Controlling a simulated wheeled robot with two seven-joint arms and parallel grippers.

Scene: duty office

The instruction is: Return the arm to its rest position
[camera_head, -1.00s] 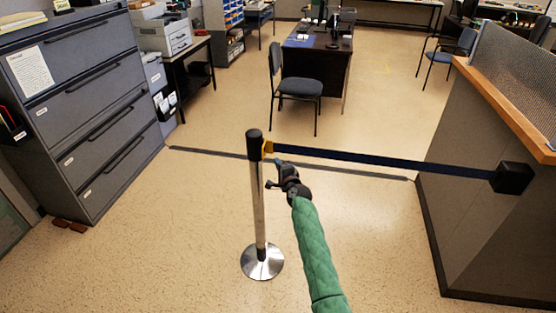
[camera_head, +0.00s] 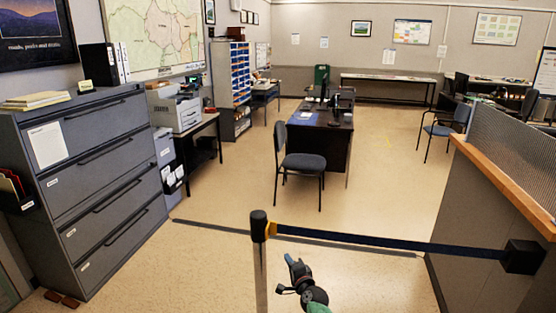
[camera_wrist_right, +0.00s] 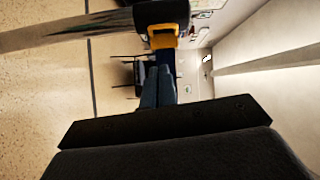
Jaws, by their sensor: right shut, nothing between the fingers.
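My right gripper (camera_head: 291,262) shows low in the head view, just right of the stanchion post (camera_head: 259,228), with part of its green sleeve at the bottom edge. It is shut and empty, below the dark blue belt (camera_head: 370,240). The belt runs from the post's yellow clip (camera_head: 271,229) to a black wall box (camera_head: 522,257) on the right. In the right wrist view the yellow clip (camera_wrist_right: 163,37) and post head are close ahead, with the bluish fingers (camera_wrist_right: 158,88) in front of them. My left gripper is out of view.
A grey filing cabinet (camera_head: 100,170) stands at the left. A counter with a wooden top (camera_head: 500,180) closes the right side. A chair (camera_head: 300,165) and dark desk (camera_head: 335,145) stand beyond the belt. Floor between cabinet and post is clear.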

